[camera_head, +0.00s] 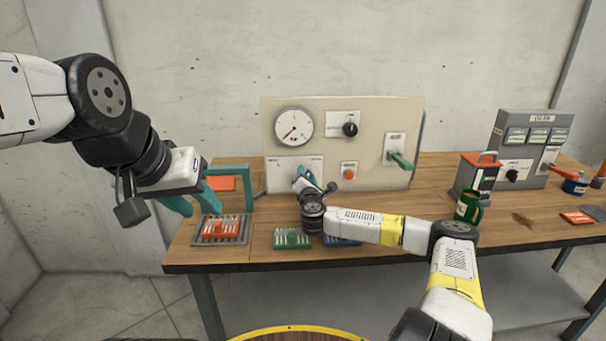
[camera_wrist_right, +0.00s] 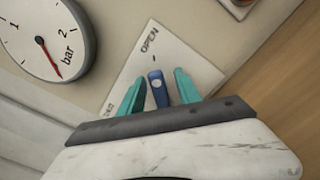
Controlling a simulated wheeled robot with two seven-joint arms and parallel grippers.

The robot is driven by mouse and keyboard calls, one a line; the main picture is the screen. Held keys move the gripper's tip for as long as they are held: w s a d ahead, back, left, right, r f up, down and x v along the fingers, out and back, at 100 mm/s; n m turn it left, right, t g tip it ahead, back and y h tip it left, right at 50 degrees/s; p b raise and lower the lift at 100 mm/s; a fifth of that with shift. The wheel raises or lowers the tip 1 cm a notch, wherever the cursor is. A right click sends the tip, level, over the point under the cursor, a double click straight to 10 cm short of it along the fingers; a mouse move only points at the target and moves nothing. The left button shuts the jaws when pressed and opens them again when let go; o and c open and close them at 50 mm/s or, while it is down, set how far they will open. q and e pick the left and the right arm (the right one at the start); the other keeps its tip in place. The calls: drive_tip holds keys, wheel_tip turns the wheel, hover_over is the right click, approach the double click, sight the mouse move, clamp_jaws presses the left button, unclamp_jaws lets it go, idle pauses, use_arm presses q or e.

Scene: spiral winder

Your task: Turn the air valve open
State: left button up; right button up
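The air valve is a blue handle (camera_wrist_right: 158,89) on a white plate (camera_wrist_right: 185,55) marked OPEN. In the right wrist view its upper end lies near the tick below OPEN; another label is partly hidden at the left finger. My right gripper (camera_wrist_right: 160,92) has its two teal fingers on either side of the handle, with narrow gaps visible. In the head view my right gripper (camera_head: 303,181) is at the plate (camera_head: 283,166) and covers much of it. My left gripper (camera_head: 190,200) hangs apart from the panel at the left, its teal fingers spread and empty.
The cream panel (camera_head: 370,120) carries a gauge (camera_head: 294,125), a black knob (camera_head: 350,129), an orange button (camera_head: 349,171) and a green lever (camera_head: 401,160). A green mug (camera_head: 467,207) stands at right.

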drive_tip(key=s, duration=0.7)
drive_tip(key=shift+s, duration=0.4)
